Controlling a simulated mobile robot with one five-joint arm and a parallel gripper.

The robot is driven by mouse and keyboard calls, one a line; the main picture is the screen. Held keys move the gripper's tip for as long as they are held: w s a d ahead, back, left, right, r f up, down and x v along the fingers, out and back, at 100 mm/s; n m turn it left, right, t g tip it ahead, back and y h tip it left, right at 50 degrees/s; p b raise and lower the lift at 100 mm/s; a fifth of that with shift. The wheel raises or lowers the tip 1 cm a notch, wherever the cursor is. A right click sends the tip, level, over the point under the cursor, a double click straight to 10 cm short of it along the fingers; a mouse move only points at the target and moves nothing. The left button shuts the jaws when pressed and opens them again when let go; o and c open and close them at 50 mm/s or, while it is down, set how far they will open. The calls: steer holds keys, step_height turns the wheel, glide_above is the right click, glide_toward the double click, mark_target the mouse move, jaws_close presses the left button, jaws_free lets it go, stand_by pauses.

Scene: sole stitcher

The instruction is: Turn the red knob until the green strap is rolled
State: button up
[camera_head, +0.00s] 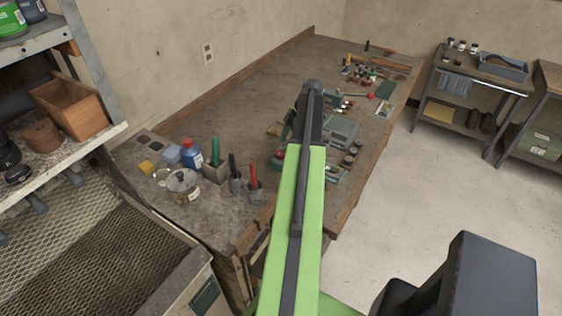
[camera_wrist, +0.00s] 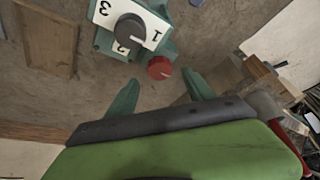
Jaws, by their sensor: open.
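The red knob (camera_wrist: 160,68) shows in the wrist view, just right of a teal machine (camera_wrist: 108,40) with a dark dial and a white numbered plate. My gripper (camera_wrist: 161,77) is open, with its two teal fingers apart. In the picture, the knob lies in line with the gap between the fingertips; I see no contact, and cannot judge the depth. In the head view my green arm reaches over the workbench and hides my gripper and part of the teal machinery (camera_head: 342,130). I cannot make out the green strap for sure in either view.
The workbench (camera_head: 270,75) runs along the wall. A blue bottle (camera_head: 191,154), a glass jar (camera_head: 183,184) and tool holders stand left of my arm. Tools lie at the far end. The floor (camera_head: 400,190) to the right is mostly clear, with a side table (camera_head: 487,75) beyond.

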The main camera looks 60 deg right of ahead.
mark_target(281, 152)
steer(key=b+x, duration=0.2)
steer(key=x, duration=0.2)
steer(key=shift+f+b, duration=0.25)
steer(key=shift+b, duration=0.05)
steer(key=shift+a+r, duration=0.1)
